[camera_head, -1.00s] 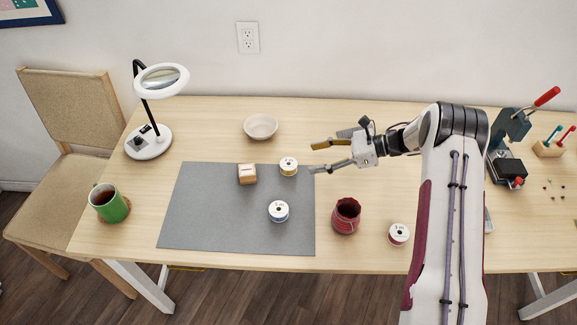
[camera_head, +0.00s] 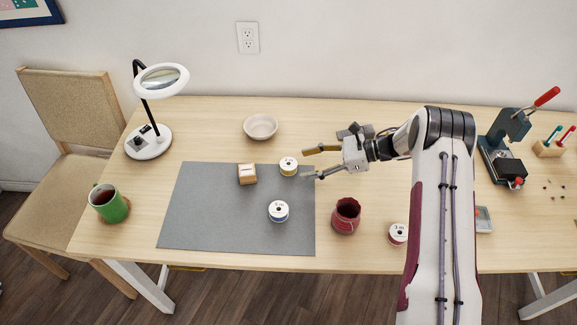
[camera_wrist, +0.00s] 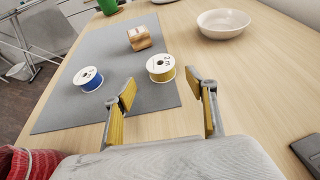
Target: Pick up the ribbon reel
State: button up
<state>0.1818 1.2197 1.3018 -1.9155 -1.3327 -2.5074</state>
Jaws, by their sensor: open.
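A yellow ribbon reel (camera_head: 288,167) with a white face stands on the grey mat near its right back corner. It also shows in the wrist view (camera_wrist: 161,68), ahead of my fingers. A blue reel (camera_head: 278,211) stands on the mat in front of it, also seen in the wrist view (camera_wrist: 89,80). A third reel (camera_head: 398,233), white-topped and reddish, stands on the bare table at the right, partly behind my arm. My gripper (camera_head: 312,162) is open and empty, just right of the yellow reel and apart from it. Its fingers (camera_wrist: 168,108) show in the wrist view.
A wooden block (camera_head: 247,174) sits left of the yellow reel on the mat (camera_head: 200,215). A pale bowl (camera_head: 260,127) stands behind. A red pot (camera_head: 346,216) stands right of the mat. A green mug (camera_head: 108,204) and magnifier lamp (camera_head: 149,141) are at the left.

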aim_at(294, 164)
jog(key=shift+a, duration=0.15)
jog(key=shift+r+x, duration=0.15)
jog(key=shift+x, duration=1.1)
jog(key=shift+r+x, duration=0.15)
jog(key=shift+x, duration=1.05)
jog(key=shift+w+a, duration=0.15)
jog(key=shift+w, duration=0.05)
jog(key=c, duration=1.1)
